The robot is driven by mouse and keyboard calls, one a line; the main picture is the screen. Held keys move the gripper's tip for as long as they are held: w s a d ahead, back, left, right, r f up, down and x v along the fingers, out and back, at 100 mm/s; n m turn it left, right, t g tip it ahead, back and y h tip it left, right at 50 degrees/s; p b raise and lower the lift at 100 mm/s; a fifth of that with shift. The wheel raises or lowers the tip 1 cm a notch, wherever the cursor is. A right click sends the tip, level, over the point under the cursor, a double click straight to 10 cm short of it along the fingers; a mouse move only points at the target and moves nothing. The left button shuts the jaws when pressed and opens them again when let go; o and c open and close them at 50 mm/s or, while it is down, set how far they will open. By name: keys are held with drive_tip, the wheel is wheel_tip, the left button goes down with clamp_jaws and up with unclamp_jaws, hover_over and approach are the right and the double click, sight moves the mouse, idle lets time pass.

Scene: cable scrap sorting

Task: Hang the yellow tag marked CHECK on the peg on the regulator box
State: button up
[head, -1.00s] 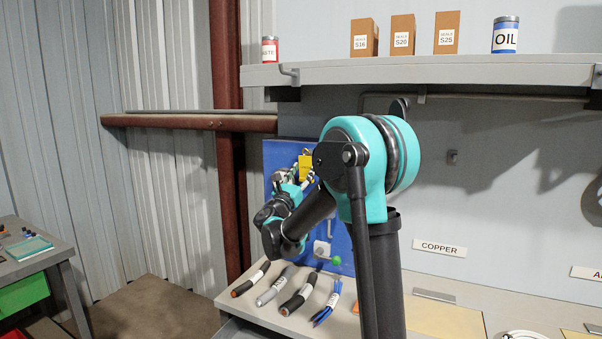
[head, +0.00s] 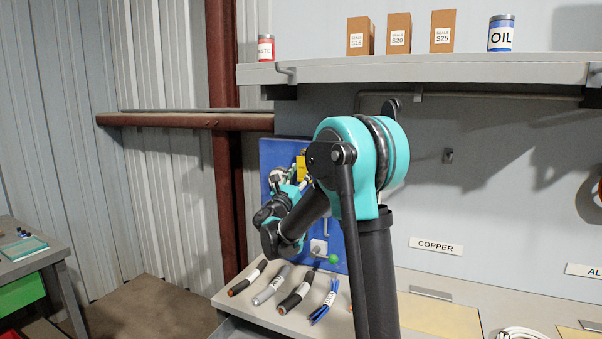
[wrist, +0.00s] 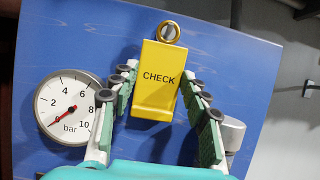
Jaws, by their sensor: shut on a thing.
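The yellow tag (wrist: 158,98) marked CHECK is upright, slightly tilted, in the wrist view, with a brass-coloured ring (wrist: 161,28) at its top. My gripper (wrist: 158,75) is shut on the tag, one finger along each side. A grey round end, seemingly the peg (wrist: 169,32), shows inside the ring; I cannot tell whether it passes through or sits behind. The blue regulator box (wrist: 240,70) fills the background. In the head view the tag (head: 302,168) is a small yellow patch before the blue box (head: 283,150), partly hidden by my arm.
A pressure gauge (wrist: 70,106) sits left of my fingers, and a grey round fitting (wrist: 232,133) is close on the right. A green knob (head: 333,259) and several cable pieces (head: 271,285) are below on the bench. A shelf (head: 420,72) runs above.

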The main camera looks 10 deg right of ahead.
drive_tip(key=o, duration=1.2)
drive_tip(key=shift+o, duration=0.2)
